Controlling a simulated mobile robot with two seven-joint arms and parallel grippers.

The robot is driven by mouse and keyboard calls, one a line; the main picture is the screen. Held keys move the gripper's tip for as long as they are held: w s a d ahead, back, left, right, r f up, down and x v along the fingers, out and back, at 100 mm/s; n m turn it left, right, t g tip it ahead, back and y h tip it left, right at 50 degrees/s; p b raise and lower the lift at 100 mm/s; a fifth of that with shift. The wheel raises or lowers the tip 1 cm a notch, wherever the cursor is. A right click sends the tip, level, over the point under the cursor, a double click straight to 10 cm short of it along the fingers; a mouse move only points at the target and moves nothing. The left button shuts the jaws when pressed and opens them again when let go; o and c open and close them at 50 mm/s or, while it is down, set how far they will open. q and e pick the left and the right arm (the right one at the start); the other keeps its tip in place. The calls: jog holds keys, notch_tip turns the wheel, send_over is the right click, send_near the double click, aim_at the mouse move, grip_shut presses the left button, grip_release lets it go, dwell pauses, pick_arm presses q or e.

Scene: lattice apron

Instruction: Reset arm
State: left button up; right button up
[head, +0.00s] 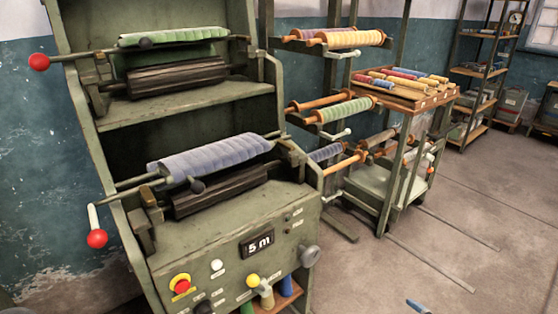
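A green machine (230,225) stands at the left, with two roller stations one above the other. The upper lever arm ends in a red ball (39,62) and sticks out to the left, nearly level. The lower lever has a white grip and a red ball (96,238) that hangs down at the left side. A green roll (175,37) lies in the upper station and a blue-grey roll (210,155) in the lower one. Neither of my grippers can be made out in the head view.
A rack (402,165) with rolls stands to the right. A small blue object (418,306) shows at the bottom edge. The floor at the right is mostly clear.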

jog(key=s+a+r+m+g+h, duration=0.1)
jog(key=s+a+r+m+h, duration=0.15)
jog(key=s, duration=0.55)
jog(key=s+a+r+m+g+h, duration=0.1)
jog(key=s+a+r+m+g, duration=0.2)
jog(key=s, duration=0.4)
jog(key=s+a+r+m+h, duration=0.2)
jog(key=s+r+m, duration=0.15)
jog(key=s, duration=0.45)
jog(key=w+a+r+m+t, duration=0.2)
jog(key=a+m, duration=0.3)
jog(key=a, duration=0.4)
pick_arm(q)
notch_tip(320, 180, up, 17)
jog(key=s+a+p, duration=0.1)
jog(key=a+p, duration=0.1)
jog(key=p, duration=2.5)
jog(key=shift+s+g+y, duration=0.35)
jog(key=shift+g+y, duration=0.05)
pick_arm(e)
notch_tip(320, 180, up, 17)
jog(key=s+d+g, duration=0.1)
jog(key=d, duration=0.1)
pick_arm(q)
jog(key=shift+a, duration=0.1)
pick_arm(e)
jog(key=shift+s, duration=0.1)
